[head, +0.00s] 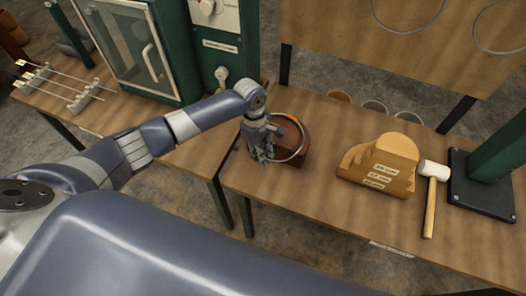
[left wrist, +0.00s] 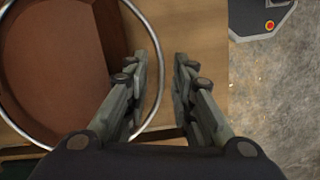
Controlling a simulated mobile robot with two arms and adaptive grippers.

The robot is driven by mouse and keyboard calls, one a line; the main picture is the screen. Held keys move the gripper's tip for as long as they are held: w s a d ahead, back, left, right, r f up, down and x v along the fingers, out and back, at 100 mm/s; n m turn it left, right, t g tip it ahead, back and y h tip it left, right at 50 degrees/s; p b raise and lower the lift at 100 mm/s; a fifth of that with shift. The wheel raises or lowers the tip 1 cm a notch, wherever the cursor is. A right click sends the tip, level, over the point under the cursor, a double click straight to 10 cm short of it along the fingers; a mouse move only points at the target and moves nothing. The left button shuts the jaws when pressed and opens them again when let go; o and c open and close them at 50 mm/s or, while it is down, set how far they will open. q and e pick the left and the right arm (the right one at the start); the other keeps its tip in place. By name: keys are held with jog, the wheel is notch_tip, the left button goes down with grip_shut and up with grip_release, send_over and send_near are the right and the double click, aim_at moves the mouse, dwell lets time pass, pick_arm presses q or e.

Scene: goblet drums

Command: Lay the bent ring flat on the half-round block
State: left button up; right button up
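A thin metal ring (head: 306,138) is at a reddish-brown block (head: 292,153) near the left end of the wooden table. In the left wrist view the ring (left wrist: 36,139) curves past the brown block (left wrist: 50,70); I cannot tell whether it rests on it. Its bend is hard to make out. My left gripper (head: 264,157) points down at the ring's near left side. In the left wrist view its fingers (left wrist: 161,90) are apart, with the ring's edge running between them. The pale wooden half-round block (head: 375,153), with rounded top and labels, stands to the right. My right gripper is out of view.
A white-headed mallet (head: 431,195) lies right of the half-round block. A green post on a dark base (head: 480,185) stands at the far right. Bare tabletop lies between the brown block and half-round block.

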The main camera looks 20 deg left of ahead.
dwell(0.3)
pick_arm(q)
jog(key=o, duration=0.6)
jog(key=shift+c, duration=0.2)
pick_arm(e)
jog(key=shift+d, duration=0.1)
pick_arm(q)
jog(key=shift+r, duration=0.1)
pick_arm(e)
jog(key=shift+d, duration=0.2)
pick_arm(q)
notch_tip(320, 180, up, 12)
jog(key=a, duration=0.2)
jog(key=shift+w+f, duration=0.2)
jog(key=shift+w, duration=0.05)
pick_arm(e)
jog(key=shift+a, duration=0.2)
